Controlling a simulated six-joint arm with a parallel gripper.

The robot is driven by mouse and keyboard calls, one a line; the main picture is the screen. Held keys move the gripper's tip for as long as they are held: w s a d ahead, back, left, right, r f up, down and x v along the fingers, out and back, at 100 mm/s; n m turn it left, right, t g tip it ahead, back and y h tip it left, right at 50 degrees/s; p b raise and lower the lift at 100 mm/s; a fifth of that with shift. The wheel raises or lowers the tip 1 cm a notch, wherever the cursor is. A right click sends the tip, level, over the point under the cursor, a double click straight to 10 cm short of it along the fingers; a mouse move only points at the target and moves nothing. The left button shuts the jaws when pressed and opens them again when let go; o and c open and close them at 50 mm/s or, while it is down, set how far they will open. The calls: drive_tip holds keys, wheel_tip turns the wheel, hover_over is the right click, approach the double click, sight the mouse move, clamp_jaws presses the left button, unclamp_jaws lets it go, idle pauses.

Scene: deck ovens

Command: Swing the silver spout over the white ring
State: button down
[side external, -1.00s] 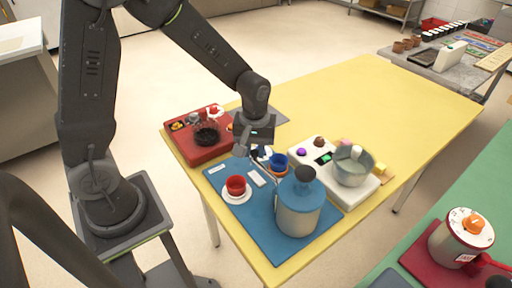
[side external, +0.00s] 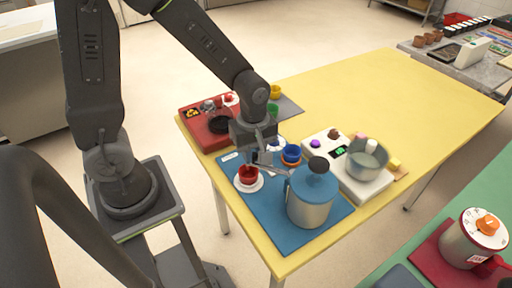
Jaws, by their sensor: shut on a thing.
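A canister (side external: 312,204) with a blue lid and dark knob stands on the blue mat (side external: 272,226). Its thin silver spout (side external: 276,169) reaches left from near the lid. My gripper (side external: 259,163) is shut on the spout near its outer end; the fingers partly hide it. A red cup (side external: 248,174) stands on the white ring (side external: 240,187), which shows as a pale rim around its foot. The gripper and spout end are just above and right of the red cup in the picture.
A blue cup (side external: 292,153) on an orange base is close right of my gripper. A white scale (side external: 356,187) with a grey pot (side external: 368,160) stands to the right. A red tray (side external: 204,136) lies behind at left. The far yellow table (side external: 400,95) is clear.

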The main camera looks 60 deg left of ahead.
drive_tip(key=shift+s+d, duration=0.1)
idle(0.4)
drive_tip(key=c, duration=0.9)
unclamp_jaws()
drive_tip(key=shift+c, duration=0.2)
drive_tip(key=shift+r, duration=0.1)
wheel_tip(320, 180, up, 14)
drive_tip(key=s+r+m+t, duration=0.1)
drive_tip(key=s+m, duration=0.3)
drive_tip(key=m, duration=0.4)
drive_tip(key=s+a+r+m+t, duration=0.1)
drive_tip(key=s+m+t, duration=0.3)
drive_tip(key=m, duration=0.4)
drive_tip(key=shift+a+r+t, duration=0.15)
drive_tip(key=shift+r+t, duration=0.15)
drive_tip(key=shift+r, duration=0.45)
